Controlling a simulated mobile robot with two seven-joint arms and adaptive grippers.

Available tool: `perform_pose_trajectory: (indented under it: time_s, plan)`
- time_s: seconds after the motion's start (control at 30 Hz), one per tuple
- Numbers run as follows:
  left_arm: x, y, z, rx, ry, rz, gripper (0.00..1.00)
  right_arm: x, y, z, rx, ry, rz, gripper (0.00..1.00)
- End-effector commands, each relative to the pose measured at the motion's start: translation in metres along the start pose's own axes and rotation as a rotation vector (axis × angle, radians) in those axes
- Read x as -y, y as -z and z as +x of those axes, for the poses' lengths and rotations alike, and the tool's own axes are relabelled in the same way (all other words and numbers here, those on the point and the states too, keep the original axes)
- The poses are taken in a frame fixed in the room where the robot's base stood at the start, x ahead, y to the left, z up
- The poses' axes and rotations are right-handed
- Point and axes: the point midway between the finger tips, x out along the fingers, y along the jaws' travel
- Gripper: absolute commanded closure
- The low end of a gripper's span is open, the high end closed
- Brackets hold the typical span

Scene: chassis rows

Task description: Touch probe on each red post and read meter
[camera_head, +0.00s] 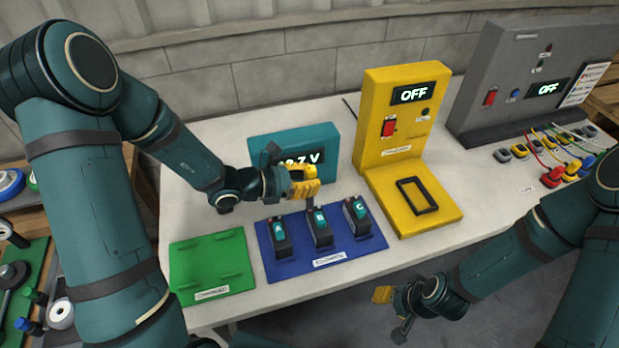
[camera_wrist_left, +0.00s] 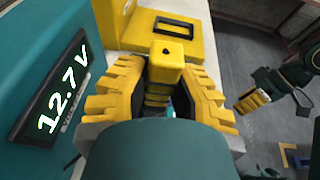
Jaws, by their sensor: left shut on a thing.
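My left gripper (camera_head: 303,184) is shut on a yellow probe (camera_wrist_left: 166,62), which shows between its ridged yellow fingers in the left wrist view. In the head view the probe's thin dark end points down at battery B (camera_head: 319,226); I cannot tell whether it touches a post. Battery A (camera_head: 279,236) and battery C (camera_head: 357,214) stand either side, all on a blue tray (camera_head: 345,246). The red posts are not clearly visible. The teal meter (camera_head: 325,172) behind reads 12.7 V in the left wrist view (camera_wrist_left: 62,98). My right gripper (camera_head: 384,296) hangs past the table's front edge; its finger gap is unclear.
An empty green tray (camera_head: 212,260) lies left of the blue one. A yellow charger stand (camera_head: 384,115) reading OFF rises to the right, with a dark frame on its base. A grey panel (camera_head: 490,75), also OFF, stands farther right with several cables and plugs in front.

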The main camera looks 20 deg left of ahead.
Motion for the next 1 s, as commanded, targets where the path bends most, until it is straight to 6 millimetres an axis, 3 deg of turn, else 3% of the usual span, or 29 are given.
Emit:
perform_pose_trajectory:
  time_s: [0.57, 1.0]
  plan:
    - [0.000, 0.005, 0.002, 0.000, 0.000, 0.000, 1.00, -0.002, -0.001, 0.005, 0.000, 0.000, 0.000, 0.53]
    - [0.000, -0.029, -0.009, 0.000, 0.000, 0.001, 1.00, 0.007, 0.002, -0.019, 0.000, 0.000, 0.000, 0.53]
